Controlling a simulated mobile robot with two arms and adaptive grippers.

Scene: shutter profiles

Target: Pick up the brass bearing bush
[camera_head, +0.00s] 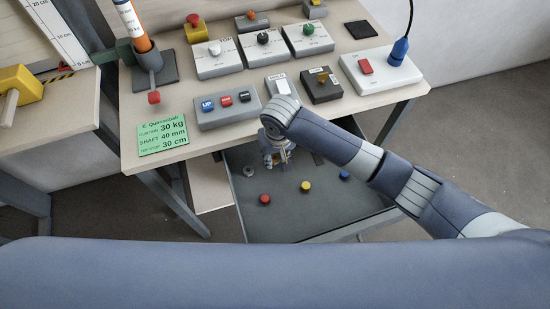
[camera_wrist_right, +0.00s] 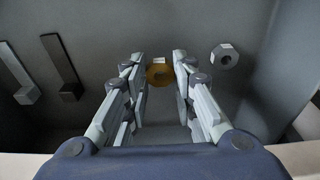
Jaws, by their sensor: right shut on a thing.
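The brass bearing bush (camera_wrist_right: 159,75) is a short brass-coloured ring with a pale mark on its top edge. It sits between the fingertips of my right gripper (camera_wrist_right: 160,68) in the right wrist view, and the gripper is shut on it. In the head view my right gripper (camera_head: 277,156) points down into the dark open drawer at the front edge of the bench. The bush cannot be made out there. Whether it touches the drawer floor is not clear. My left gripper is not in view.
A grey hexagonal ring (camera_wrist_right: 225,57) lies to the right of the bush; it also shows in the head view (camera_head: 249,171). Red (camera_head: 265,199), yellow (camera_head: 306,186) and blue (camera_head: 344,174) knobs are in the drawer (camera_head: 300,228). Switch boxes (camera_head: 229,107) stand on the bench above.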

